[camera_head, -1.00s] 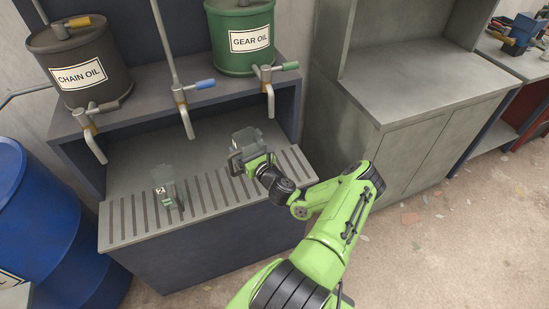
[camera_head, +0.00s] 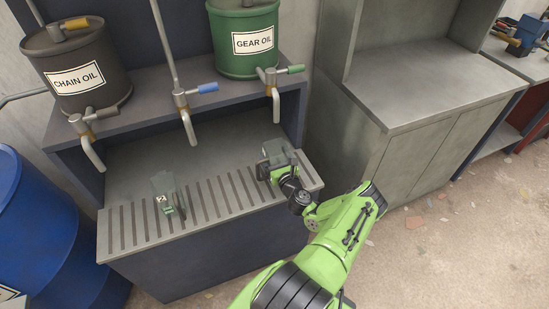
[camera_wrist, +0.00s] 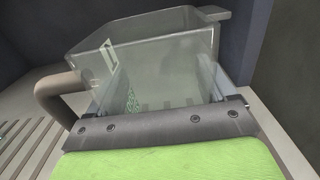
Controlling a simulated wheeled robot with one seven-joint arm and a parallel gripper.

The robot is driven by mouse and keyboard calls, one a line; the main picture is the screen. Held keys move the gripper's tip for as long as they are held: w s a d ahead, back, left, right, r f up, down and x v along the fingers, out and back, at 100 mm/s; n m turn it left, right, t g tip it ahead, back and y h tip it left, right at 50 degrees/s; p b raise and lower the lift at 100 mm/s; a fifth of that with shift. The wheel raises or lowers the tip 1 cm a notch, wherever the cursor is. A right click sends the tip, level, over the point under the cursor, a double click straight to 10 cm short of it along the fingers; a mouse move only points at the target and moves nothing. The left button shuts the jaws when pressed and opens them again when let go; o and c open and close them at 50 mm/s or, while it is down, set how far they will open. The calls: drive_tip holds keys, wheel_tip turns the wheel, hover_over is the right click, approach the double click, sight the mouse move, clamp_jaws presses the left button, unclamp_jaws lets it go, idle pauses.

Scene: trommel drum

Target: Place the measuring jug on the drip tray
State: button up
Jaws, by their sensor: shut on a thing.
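The clear measuring jug (camera_head: 279,152) is in my gripper (camera_head: 270,170) at the right end of the slotted grey drip tray (camera_head: 140,228), under the right-hand tap. In the wrist view my gripper (camera_wrist: 165,100) is shut on the jug (camera_wrist: 150,55), which stands open side up, with its grey-brown handle to the left. Slats of the tray show at the left there. The jug's base is hidden, so I cannot tell whether it touches the tray.
A second clear vessel with a green part (camera_head: 166,196) stands on the tray's left half. Taps hang above from the chain oil drum (camera_head: 80,65) and the gear oil drum (camera_head: 243,40), with a blue-handled tap (camera_head: 187,112) between. A grey cabinet (camera_head: 420,90) stands right.

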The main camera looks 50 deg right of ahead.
drive_tip(key=shift+f, duration=0.15)
drive_tip(key=o, duration=1)
drive_tip(key=shift+c, duration=0.2)
drive_tip(key=shift+r, duration=0.4)
drive_tip(key=p+v, duration=0.2)
drive_tip(key=v, duration=1)
drive_tip(key=shift+f, duration=0.15)
drive_tip(key=shift+f, duration=0.1)
